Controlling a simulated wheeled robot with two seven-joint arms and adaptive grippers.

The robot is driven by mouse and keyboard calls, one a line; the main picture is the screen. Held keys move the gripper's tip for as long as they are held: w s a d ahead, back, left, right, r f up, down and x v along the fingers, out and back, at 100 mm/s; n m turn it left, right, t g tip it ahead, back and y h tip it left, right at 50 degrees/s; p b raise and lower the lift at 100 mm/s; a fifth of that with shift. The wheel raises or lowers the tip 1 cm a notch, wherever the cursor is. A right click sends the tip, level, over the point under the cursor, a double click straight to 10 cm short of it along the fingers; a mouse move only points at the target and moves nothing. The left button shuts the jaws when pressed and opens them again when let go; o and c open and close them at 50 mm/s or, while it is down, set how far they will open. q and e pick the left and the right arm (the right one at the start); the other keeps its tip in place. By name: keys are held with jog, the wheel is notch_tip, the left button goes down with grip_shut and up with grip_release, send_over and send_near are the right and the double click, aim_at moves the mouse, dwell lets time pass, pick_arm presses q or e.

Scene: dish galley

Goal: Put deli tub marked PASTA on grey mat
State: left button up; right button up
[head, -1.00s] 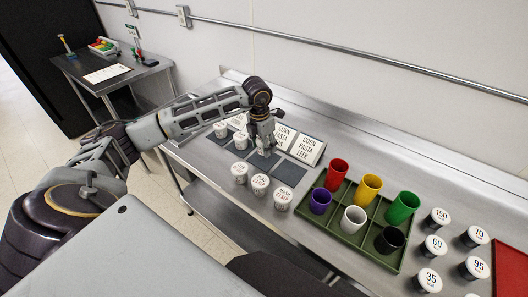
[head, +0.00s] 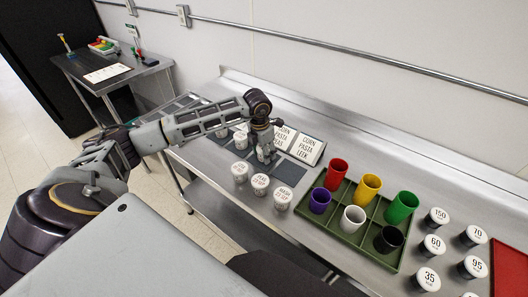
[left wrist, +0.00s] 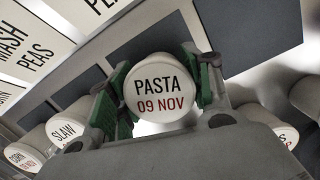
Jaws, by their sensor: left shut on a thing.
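The deli tub marked PASTA, 09 NOV (left wrist: 158,88) is between the green finger pads of my left gripper (left wrist: 165,85), which is shut on it. In the head view my left gripper (head: 265,150) points down over the row of dark grey mats and mostly hides the tub. A bare grey mat (head: 288,173) lies just right of the gripper. In the left wrist view, dark grey mats (left wrist: 245,38) lie beyond the tub. I cannot tell whether the tub touches a mat. My right gripper is not in view.
Tubs (head: 260,184) stand in front of the mats; one reads SLAW (left wrist: 64,128). A green tray (head: 340,237) with coloured cups is to the right. Numbered lidded jars (head: 433,245) stand farther right.

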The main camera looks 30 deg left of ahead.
pick_arm(q)
jog(key=shift+f, duration=0.15)
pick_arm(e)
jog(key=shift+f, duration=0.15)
pick_arm(q)
jog(key=o, duration=1.1)
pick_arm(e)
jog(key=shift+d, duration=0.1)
pick_arm(q)
jog(key=shift+r, duration=0.35)
jog(key=r, duration=0.3)
jog(key=r+b, duration=0.1)
jog(key=r, duration=0.3)
jog(key=s+r, duration=0.1)
jog(key=r, duration=0.2)
jog(key=shift+s+a+r, duration=0.1)
jog(key=shift+a+r, duration=0.1)
jog(key=shift+r, duration=0.6)
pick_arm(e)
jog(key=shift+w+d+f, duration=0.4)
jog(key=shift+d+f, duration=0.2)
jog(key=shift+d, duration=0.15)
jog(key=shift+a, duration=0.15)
